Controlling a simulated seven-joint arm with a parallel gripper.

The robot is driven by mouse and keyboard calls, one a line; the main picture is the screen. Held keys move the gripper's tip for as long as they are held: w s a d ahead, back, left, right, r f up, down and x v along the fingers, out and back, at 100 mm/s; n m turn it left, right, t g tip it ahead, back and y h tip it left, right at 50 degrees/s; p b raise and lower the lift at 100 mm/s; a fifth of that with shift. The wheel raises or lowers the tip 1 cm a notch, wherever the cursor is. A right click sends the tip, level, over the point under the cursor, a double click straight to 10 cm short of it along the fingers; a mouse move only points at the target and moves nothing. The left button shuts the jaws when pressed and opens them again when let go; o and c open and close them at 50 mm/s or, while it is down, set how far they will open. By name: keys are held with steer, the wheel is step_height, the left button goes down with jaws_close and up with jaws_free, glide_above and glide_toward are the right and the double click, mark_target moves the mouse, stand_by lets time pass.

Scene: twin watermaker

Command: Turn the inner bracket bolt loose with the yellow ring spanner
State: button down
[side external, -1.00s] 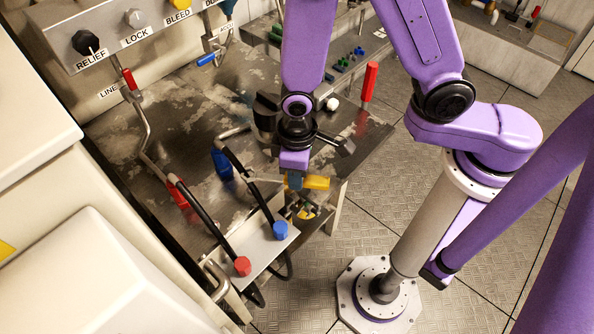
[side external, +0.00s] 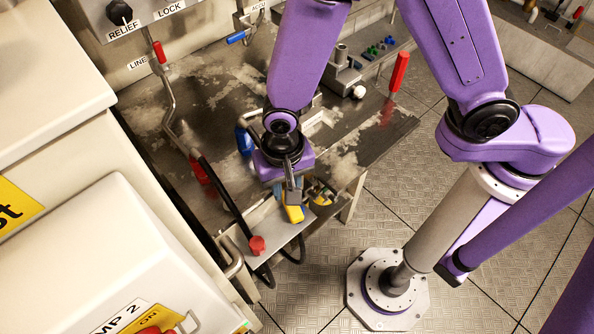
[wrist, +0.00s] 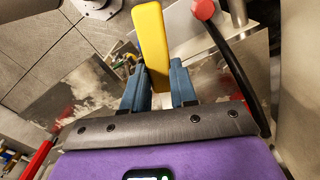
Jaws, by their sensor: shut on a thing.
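My gripper (side external: 291,195) is shut on the yellow ring spanner (side external: 293,213), over the front edge of the bench beside the hose plate (side external: 242,232). In the wrist view the spanner (wrist: 152,38) stands between the two blue-grey fingers (wrist: 157,84) and reaches up and away from them. Its ring end cannot be made out. The inner bracket bolt cannot be made out either; my gripper and the spanner cover that area. Small yellow and metal fittings (side external: 322,192) show just right of the gripper in the side view.
A red-capped hose fitting (side external: 257,245) stands on the hose plate, close to the spanner; the red cap (wrist: 204,9) also shows in the wrist view. A black hose (side external: 222,190) runs beside it. A red upright handle (side external: 399,72) stands at the right bench edge.

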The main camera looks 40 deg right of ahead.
steer(key=shift+s+a+m, duration=0.1)
steer(key=shift+a+m, duration=0.45)
steer(key=shift+m, duration=0.15)
steer(key=shift+f, duration=1.9)
steer(key=shift+f, duration=1.2)
steer(key=shift+d, duration=0.15)
steer(key=shift+s+d+n, duration=0.25)
steer(key=shift+d+n, duration=1)
steer(key=shift+n, duration=0.25)
steer(key=shift+s+d+n, duration=0.25)
steer(key=shift+d+n, duration=1)
steer(key=shift+n, duration=0.25)
steer(key=shift+w+d+n, duration=0.25)
steer(key=shift+d+n, duration=0.55)
steer(key=shift+n, duration=0.15)
steer(key=shift+w+d+n, duration=0.25)
steer(key=shift+d+n, duration=0.55)
steer(key=shift+n, duration=0.1)
steer(key=shift+w+d+n, duration=0.25)
steer(key=shift+d+n, duration=0.55)
steer(key=shift+n, duration=0.15)
steer(key=shift+s+a+m, duration=0.25)
steer(key=shift+a+m, duration=0.25)
steer(key=shift+m, duration=0.05)
steer(key=shift+s+a+m, duration=0.2)
steer(key=shift+a+m, duration=0.25)
steer(key=shift+m, duration=0.1)
